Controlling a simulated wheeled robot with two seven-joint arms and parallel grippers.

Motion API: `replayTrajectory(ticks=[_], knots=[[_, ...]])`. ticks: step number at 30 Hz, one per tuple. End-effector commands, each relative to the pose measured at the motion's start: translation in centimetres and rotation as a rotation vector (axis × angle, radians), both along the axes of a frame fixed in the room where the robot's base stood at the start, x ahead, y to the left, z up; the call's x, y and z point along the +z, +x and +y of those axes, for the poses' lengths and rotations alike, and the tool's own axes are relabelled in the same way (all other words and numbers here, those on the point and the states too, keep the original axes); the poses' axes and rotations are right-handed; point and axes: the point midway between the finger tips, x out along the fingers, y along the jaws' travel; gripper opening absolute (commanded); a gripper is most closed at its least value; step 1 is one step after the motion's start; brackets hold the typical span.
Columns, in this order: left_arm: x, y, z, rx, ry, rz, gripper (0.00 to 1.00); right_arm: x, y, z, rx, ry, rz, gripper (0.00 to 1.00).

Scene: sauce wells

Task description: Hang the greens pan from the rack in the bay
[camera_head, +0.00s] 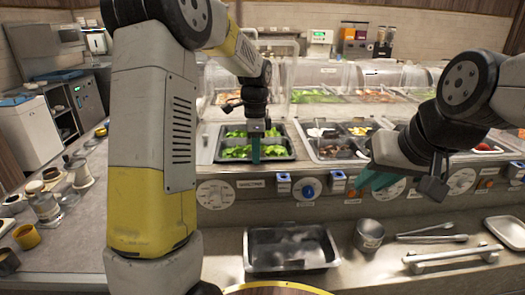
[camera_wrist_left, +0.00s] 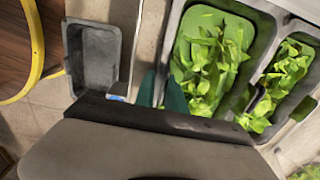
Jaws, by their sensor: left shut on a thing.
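The greens pan (camera_head: 226,158) is a dark pan of green leaves at the left end of the serving counter. In the left wrist view the greens pan (camera_wrist_left: 172,50) has leaves over a green bottom. My left gripper (camera_head: 256,155) reaches down at its near side. In the left wrist view my left gripper (camera_wrist_left: 160,92) has its teal fingers at the pan's near wall, shut on that wall. My right gripper (camera_head: 377,180) hangs over the counter front, away from the pan; its finger gap is unclear. I cannot pick out the rack or the bay.
An empty dark pan (camera_head: 292,271) sits on the front ledge, with a metal cup (camera_head: 369,235), tongs (camera_head: 432,238) and a tray (camera_head: 508,231) to its right. Other food pans (camera_head: 340,155) are right of the greens. A glass guard (camera_head: 320,76) stands behind.

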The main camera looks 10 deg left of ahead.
Motion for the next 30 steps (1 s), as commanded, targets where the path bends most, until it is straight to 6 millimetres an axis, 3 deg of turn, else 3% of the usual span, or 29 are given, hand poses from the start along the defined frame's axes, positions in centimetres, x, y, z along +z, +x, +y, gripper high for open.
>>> replayTrajectory(ticks=[27,28,30], knots=[[-1.4,-0.1,0.1,0.0,0.001,0.006,0.0,0.0,0.0,0.0,0.0,0.0,0.0,0.21],[-1.4,-0.1,0.1,0.0,0.001,0.006,0.19,0.0,0.0,0.0,0.0,0.0,0.0,0.21],[-1.4,-0.1,0.1,0.001,0.001,0.006,0.33,0.0,0.0,0.0,0.0,0.0,0.0,0.21]])
